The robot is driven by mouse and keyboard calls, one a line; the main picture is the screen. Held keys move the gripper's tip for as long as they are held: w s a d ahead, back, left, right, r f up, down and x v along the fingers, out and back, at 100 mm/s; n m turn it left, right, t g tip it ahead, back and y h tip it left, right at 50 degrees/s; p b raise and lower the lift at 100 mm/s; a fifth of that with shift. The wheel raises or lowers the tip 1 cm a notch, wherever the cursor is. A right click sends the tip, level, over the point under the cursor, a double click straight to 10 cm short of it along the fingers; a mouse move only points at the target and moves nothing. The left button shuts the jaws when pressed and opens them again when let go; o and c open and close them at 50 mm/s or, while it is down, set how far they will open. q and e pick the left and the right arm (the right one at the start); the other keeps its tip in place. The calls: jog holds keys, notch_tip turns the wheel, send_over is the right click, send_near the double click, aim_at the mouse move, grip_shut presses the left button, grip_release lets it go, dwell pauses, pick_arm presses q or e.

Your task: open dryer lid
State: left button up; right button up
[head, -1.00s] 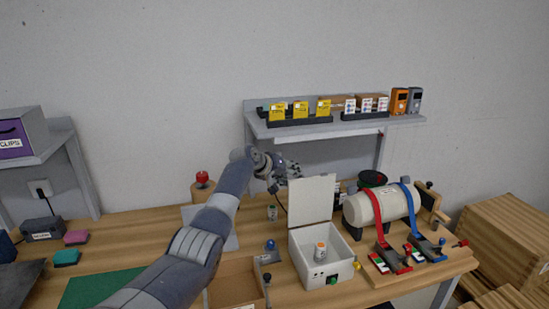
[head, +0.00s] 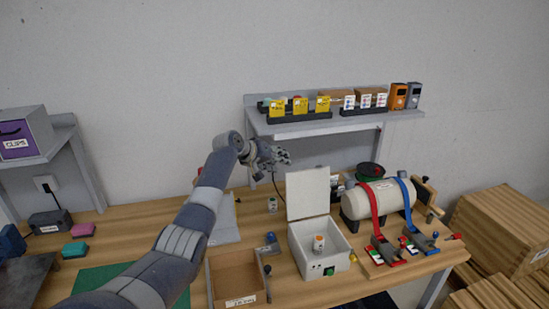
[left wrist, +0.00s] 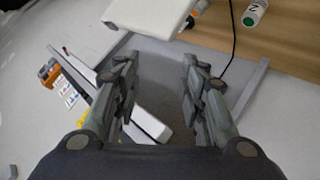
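The dryer is a white box (head: 340,263) on the bench, with a green button on its front. Its lid (head: 308,194) stands upright at the back, so the box is open. A small white jar with an orange mark (head: 318,243) is inside. My left gripper (head: 283,158) is behind and above the lid, near the wall shelf, apart from the lid. In the left wrist view its fingers (left wrist: 160,80) are spread with nothing between them. A white panel, likely the lid (left wrist: 150,14), shows at the top there. My right gripper is not in view.
A cream tank with red and blue straps (head: 378,202) stands right of the dryer. An open wooden tray (head: 236,275) is left of it. A small jar (head: 272,204) stands behind.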

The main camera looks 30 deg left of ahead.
pick_arm(q)
jog(key=shift+s+a+r, duration=0.3)
jog(key=shift+s+r, duration=0.15)
jog(key=shift+r, duration=0.05)
jog(key=v, duration=1.2)
jog(key=shift+f, duration=0.1)
dwell(0.4)
